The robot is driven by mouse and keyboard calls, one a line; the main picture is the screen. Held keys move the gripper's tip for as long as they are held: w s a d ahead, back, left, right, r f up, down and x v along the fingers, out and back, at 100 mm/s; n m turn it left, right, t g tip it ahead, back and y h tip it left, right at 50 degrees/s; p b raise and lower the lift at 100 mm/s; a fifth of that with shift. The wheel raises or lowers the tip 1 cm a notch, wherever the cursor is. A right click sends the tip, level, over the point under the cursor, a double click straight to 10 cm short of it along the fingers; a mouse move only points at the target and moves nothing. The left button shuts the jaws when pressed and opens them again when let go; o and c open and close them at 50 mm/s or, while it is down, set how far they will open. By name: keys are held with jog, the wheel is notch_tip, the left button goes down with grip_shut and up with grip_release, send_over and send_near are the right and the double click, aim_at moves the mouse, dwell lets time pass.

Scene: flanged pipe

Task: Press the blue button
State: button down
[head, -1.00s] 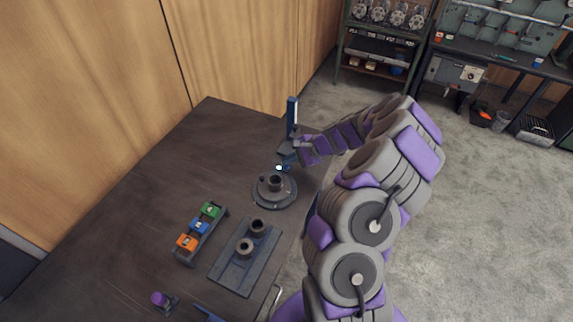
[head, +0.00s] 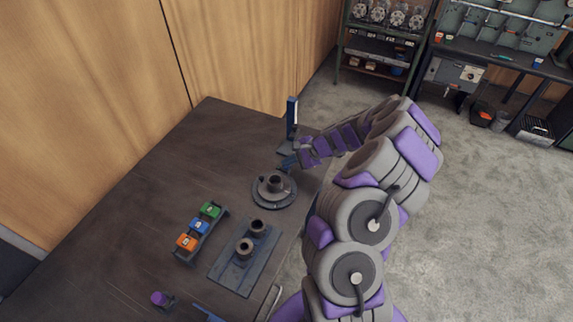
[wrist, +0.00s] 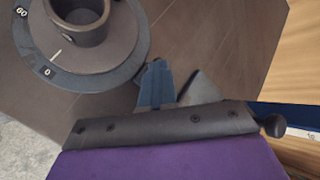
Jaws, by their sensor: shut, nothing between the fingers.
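The blue button (head: 199,227) is the middle one in a row on a dark holder, between a green button (head: 210,210) and an orange button (head: 187,242). It lies on the table left of the flanged pipe. My gripper (head: 289,162) is shut and empty over the far right part of the table, well apart from the blue button. In the wrist view the shut blue-grey fingers (wrist: 156,86) point toward the table beside the round dial base. The blue button is not visible in the wrist view.
The flanged pipe on a round dial base (head: 274,189) stands close below my gripper; its markings show in the wrist view (wrist: 75,45). A plate with two pipe stubs (head: 246,262), a blue upright post (head: 292,115) and a purple knob (head: 159,298) are also on the table (head: 130,220).

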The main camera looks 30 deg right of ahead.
aim_at(289, 167)
jog(key=shift+r, duration=0.15)
jog(key=shift+r+p, duration=0.25)
jog(key=shift+p, duration=0.15)
jog(key=shift+r, duration=0.1)
notch_tip(289, 167, up, 6)
jog(key=p, duration=0.4)
jog(key=shift+p, duration=0.35)
